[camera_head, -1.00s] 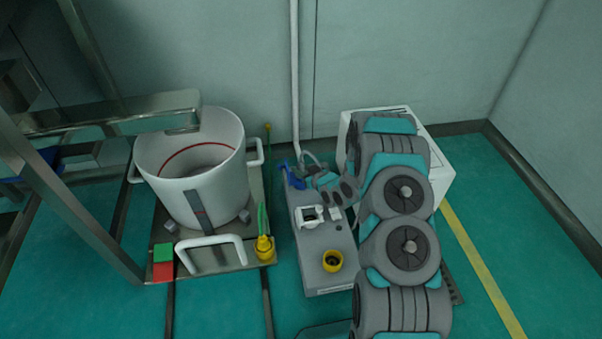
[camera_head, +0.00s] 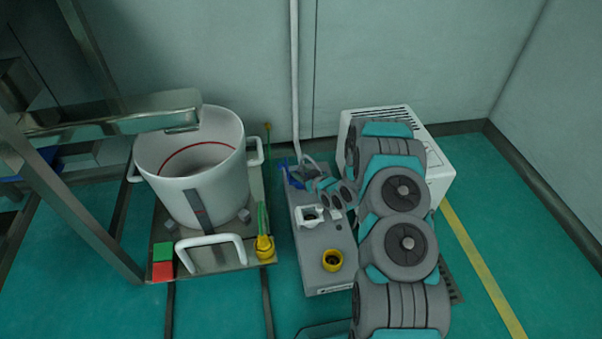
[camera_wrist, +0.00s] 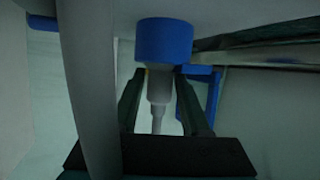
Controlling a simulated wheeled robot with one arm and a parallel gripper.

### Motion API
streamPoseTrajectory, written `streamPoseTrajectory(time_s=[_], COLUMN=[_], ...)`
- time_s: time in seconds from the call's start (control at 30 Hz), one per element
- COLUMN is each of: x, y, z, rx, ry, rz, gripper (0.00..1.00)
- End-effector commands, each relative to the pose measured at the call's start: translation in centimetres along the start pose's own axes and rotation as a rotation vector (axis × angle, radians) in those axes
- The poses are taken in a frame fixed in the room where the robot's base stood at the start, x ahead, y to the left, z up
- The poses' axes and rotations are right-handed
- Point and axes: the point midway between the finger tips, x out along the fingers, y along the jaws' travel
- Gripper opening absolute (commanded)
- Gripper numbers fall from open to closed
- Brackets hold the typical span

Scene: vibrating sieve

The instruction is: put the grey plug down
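The grey plug (camera_wrist: 159,88) shows in the wrist view between the two fingers of my gripper (camera_wrist: 160,78). The fingers lie close along both its sides and look shut on it. Its narrow stem points back toward the gripper's dark base. A blue round collar (camera_wrist: 164,42) sits at the plug's far end, against a pale grey surface; I cannot tell whether it belongs to the plug or to a socket. In the head view my gripper (camera_head: 311,184) is low by the blue holder (camera_head: 292,174) at the grey box's far end; the plug cannot be made out there.
The grey box (camera_head: 312,274) carries a white square fitting (camera_head: 309,217) and a yellow ring socket (camera_head: 333,260). A white pot (camera_head: 181,166) stands left, beside a yellow plug (camera_head: 264,248). A white vented unit (camera_head: 437,173) stands behind my arm. A pale hose (camera_wrist: 88,90) crosses the wrist view.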

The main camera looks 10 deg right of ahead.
Motion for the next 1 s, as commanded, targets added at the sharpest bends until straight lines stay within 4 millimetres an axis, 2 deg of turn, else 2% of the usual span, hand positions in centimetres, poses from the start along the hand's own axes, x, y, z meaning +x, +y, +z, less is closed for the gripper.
streamPoseTrajectory(time_s=[0.17, 0.27, 0.7, 0.8, 1.0], x=[-0.3, -1.7, -10.2, -11.3, -12.3], y=[0.0, 0.1, 0.0, 0.1, 0.0], z=[-0.9, -0.6, -0.6, -0.7, -0.7], rx=[-0.001, 0.003, 0.002, -0.001, 0.0], ry=[0.001, -0.002, -0.003, 0.0, 0.001], rz=[0.0, 0.002, 0.001, 0.001, 0.001], gripper=[0.46, 0.46, 0.46, 0.46, 0.46])
